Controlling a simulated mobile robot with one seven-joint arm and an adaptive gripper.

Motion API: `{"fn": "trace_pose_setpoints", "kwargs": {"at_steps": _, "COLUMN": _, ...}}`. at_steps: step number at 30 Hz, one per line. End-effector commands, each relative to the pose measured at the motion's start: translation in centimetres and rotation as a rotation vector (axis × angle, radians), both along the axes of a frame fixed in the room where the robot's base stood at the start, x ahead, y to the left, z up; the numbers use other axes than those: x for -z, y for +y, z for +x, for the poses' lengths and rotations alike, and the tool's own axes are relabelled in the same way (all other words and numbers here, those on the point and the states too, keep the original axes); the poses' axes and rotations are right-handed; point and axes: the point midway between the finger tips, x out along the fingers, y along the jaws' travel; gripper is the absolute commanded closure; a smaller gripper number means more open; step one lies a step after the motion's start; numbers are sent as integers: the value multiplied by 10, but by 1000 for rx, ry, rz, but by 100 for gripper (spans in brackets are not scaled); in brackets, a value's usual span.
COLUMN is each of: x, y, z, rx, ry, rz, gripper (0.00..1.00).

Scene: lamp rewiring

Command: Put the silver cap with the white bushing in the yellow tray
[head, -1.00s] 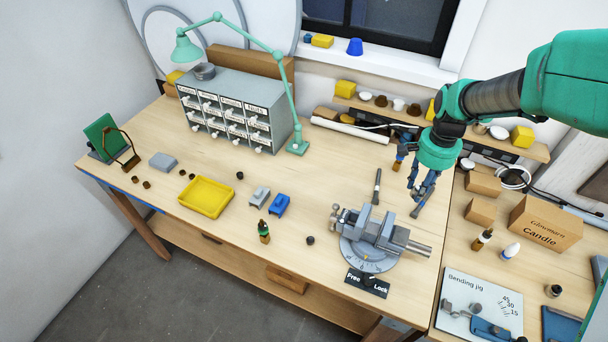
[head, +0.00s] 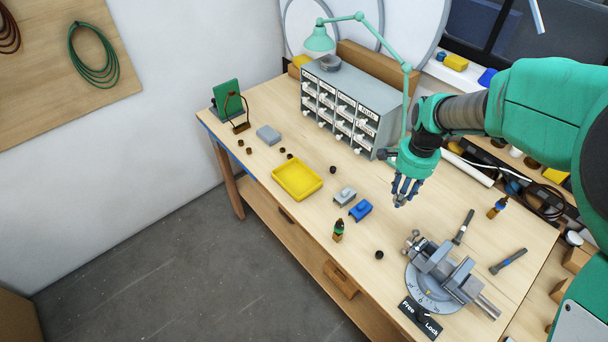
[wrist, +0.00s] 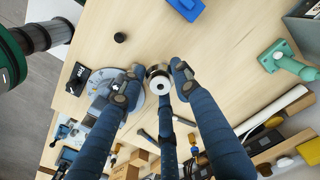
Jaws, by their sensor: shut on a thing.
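My gripper (head: 402,198) hangs above the workbench, to the right of the small blue block. In the wrist view its blue fingers (wrist: 155,84) are closed around a small silver cap with a white ring-shaped bushing (wrist: 161,86) facing the camera. The yellow tray (head: 297,194) lies flat on the bench, left of and apart from my gripper. It looks empty. It is not visible in the wrist view.
The vise (head: 440,262) is at right. The drawer cabinet (head: 350,85) and green lamp (head: 320,40) stand behind.

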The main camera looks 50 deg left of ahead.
Motion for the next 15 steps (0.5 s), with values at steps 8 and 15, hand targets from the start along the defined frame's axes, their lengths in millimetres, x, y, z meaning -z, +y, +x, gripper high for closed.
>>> {"fn": "trace_pose_setpoints", "kwargs": {"at_steps": 8, "x": 3, "y": 81, "z": -54, "rx": -72, "ry": 0, "rz": 0, "gripper": 98}}
{"fn": "trace_pose_setpoints", "kwargs": {"at_steps": 15, "x": 8, "y": 142, "z": -107, "rx": -127, "ry": 0, "rz": -1, "gripper": 98}}
